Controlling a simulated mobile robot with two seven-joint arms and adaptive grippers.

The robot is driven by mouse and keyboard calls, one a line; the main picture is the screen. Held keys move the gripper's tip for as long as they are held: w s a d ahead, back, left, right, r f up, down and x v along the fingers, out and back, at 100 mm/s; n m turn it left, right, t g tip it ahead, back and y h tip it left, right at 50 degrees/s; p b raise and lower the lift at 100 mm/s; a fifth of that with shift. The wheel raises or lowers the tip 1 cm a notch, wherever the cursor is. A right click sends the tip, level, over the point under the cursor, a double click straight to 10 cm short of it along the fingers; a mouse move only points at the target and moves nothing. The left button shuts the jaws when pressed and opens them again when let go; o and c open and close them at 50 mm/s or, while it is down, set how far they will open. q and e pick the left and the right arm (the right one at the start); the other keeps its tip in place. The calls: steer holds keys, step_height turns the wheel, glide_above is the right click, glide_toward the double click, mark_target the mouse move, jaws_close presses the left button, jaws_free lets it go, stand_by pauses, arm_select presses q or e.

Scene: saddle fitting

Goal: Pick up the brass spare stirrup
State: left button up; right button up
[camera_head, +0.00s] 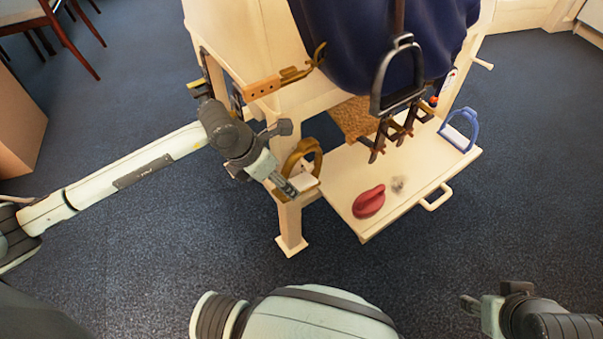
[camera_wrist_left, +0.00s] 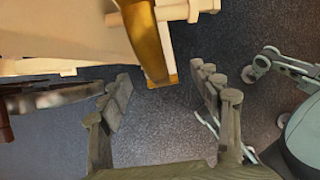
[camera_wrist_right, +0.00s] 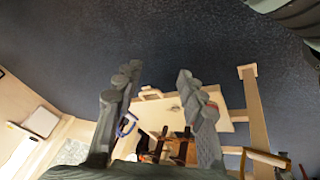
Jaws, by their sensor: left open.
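The brass spare stirrup (camera_head: 318,158) is at the near left corner of the wooden stand, beside the leg, with a pale tread at its bottom. My left gripper (camera_head: 290,188) is at its lower left, partly in front of it. In the left wrist view a brass piece (camera_wrist_left: 148,50) shows ahead of the spread, empty fingers (camera_wrist_left: 160,84); I cannot tell whether they touch. My right gripper (camera_head: 474,304) is low at the right, far from the stirrup. Its fingers (camera_wrist_right: 157,76) stand apart and empty in the right wrist view.
A pull-out tray (camera_head: 341,191) carries a red object (camera_head: 369,201) and a blue stirrup (camera_head: 460,130). A dark stirrup (camera_head: 397,78) hangs above it by the blue cloth (camera_head: 345,50). Floor around is clear.

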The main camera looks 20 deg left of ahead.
mark_target(288, 171)
arm_select(q)
steer(key=x, duration=0.3)
steer(key=shift+f, duration=0.35)
arm_select(e)
steer(key=shift+w+a+r+t, duration=0.1)
steer(key=shift+w+a+t, duration=0.2)
steer(key=shift+w, duration=0.2)
arm_select(q)
steer(key=shift+w, duration=0.1)
jaws_close()
steer(key=shift+r, duration=0.2)
